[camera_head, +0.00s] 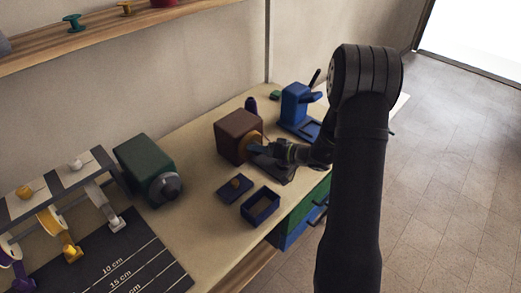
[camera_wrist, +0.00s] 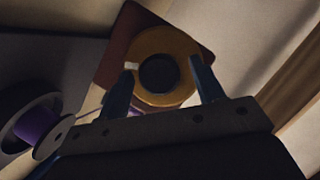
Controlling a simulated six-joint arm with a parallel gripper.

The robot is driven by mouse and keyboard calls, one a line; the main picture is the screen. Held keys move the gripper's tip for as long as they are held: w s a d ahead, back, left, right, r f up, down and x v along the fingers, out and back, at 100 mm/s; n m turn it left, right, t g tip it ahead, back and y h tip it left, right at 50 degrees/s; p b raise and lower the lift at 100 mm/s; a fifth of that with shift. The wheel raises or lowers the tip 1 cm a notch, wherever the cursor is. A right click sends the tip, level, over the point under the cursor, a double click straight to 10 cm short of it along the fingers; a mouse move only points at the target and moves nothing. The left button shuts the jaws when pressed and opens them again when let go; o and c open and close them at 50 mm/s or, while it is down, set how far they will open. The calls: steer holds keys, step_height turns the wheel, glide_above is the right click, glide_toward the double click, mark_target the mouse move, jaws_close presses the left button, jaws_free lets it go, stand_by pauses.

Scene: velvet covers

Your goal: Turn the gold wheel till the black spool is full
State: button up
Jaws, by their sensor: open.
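The gold wheel (camera_head: 254,138) is on the side of a brown box (camera_head: 235,133) on the bench. In the wrist view the wheel (camera_wrist: 178,42) faces me, round, with a dark hub and a small pale mark on its left side. My gripper (camera_wrist: 162,64) is open, with one finger on each side of the hub, in front of the wheel; I cannot tell whether they touch it. A black spool (camera_wrist: 40,125) at the left of the wrist view carries purple winding narrower than its flanges. In the head view a purple-and-dark thing (camera_head: 250,104) behind the brown box may be this spool.
A blue press-like device (camera_head: 298,105) stands behind my gripper. An open dark blue box (camera_head: 260,205) and a small blue piece (camera_head: 235,188) lie in front. A green box (camera_head: 147,163) with a grey knob and a ribbon rack (camera_head: 60,185) are at left.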

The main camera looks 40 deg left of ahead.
steer(key=shift+a, duration=0.1)
steer(key=c, duration=1)
steer(key=shift+o, duration=0.2)
steer(key=m+g+y, duration=0.1)
steer(key=m, duration=0.2)
steer(key=shift+f+g, duration=0.1)
steer(key=shift+g, duration=0.3)
steer(key=shift+m, duration=0.3)
steer(key=o, duration=1)
steer(key=shift+c, duration=0.2)
steer(key=v, duration=1.7)
steer(key=shift+w, duration=0.1)
